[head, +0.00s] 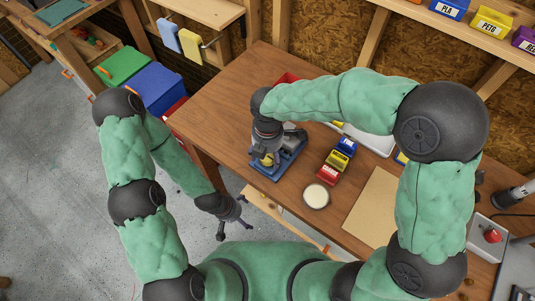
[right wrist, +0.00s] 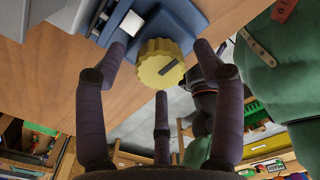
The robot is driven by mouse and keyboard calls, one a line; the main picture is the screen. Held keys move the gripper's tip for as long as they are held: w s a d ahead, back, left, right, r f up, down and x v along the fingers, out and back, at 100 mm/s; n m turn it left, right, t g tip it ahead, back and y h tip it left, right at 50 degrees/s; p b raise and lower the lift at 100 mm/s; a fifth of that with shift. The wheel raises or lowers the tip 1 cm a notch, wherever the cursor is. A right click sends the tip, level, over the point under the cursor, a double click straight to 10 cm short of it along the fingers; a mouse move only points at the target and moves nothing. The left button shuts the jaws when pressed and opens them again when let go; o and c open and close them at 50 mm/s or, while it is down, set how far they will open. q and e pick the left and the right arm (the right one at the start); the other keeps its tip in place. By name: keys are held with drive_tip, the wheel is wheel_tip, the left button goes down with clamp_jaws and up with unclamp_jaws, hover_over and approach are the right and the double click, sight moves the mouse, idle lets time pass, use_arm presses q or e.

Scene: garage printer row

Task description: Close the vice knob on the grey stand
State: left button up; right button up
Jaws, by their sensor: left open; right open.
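A yellow ribbed vice knob (right wrist: 158,66) with a dark mark on its face shows in the right wrist view, beside a blue-grey body (right wrist: 180,22). In the head view the knob (head: 267,161) is small and partly hidden by my right gripper (head: 266,152). The blue base (head: 289,160) sits near the table's front edge, with a grey part (head: 296,134) on it. My right gripper's fingers (right wrist: 160,62) are open and spread around the knob; contact is not clear. My left gripper (head: 235,218) is open and empty, off the table's front edge.
Blue, yellow and red small bins (head: 337,160) stand right of the base. A round cream-coloured disc (head: 316,196) and a tan sheet (head: 372,212) lie nearer the right. Green and blue boxes (head: 158,87) stand left of the wooden table (head: 228,118).

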drive_tip(key=c, duration=1.2)
drive_tip(key=shift+o, duration=0.2)
